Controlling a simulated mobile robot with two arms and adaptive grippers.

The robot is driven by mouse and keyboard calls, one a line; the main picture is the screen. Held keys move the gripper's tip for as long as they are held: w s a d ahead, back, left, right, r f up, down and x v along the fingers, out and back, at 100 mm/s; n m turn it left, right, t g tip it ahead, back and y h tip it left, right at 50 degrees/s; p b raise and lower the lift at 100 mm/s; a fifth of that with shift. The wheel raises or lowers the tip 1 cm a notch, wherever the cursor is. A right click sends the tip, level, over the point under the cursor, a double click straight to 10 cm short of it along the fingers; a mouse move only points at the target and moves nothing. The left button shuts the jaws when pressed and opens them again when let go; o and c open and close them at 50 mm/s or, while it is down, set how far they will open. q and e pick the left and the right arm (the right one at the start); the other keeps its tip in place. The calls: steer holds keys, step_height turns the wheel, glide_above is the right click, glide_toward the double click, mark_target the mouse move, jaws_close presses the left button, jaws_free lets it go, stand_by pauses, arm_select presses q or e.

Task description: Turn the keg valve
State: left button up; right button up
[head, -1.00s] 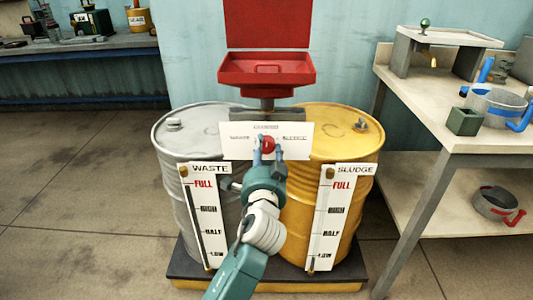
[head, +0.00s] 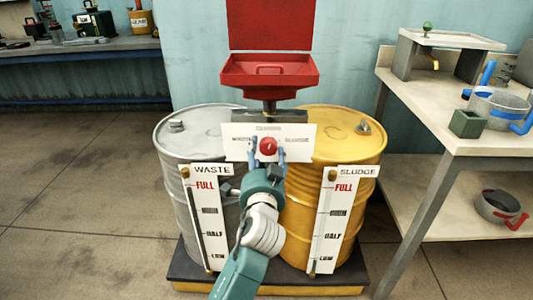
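The keg valve shows as a red round knob (head: 268,146) on a white sign plate (head: 297,133) between the two kegs. The plate's lettering is partly covered and hard to read. My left gripper (head: 268,154) reaches up in front of the plate, its blue fingers spread apart on either side just below the knob. The grey keg (head: 176,150) labelled WASTE is at left, the yellow keg (head: 350,150) labelled SLUDGE at right. My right gripper is not in view.
A red open funnel box (head: 268,72) stands above the kegs. Both kegs stand on a dark pallet (head: 200,270) with gauge boards in front. A workbench (head: 450,130) with a pot (head: 495,105) and a small green box (head: 466,124) is at right. The floor at left is clear.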

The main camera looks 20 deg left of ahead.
arm_select(q)
steer(key=shift+d+r, duration=0.1)
steer(key=shift+d, duration=0.05)
steer(key=shift+s+d, duration=0.1)
steer(key=shift+d, duration=0.05)
steer(key=shift+s+d, duration=0.1)
steer(key=shift+s, duration=0.25)
steer(key=v, duration=1.1)
steer(key=shift+a, duration=0.2)
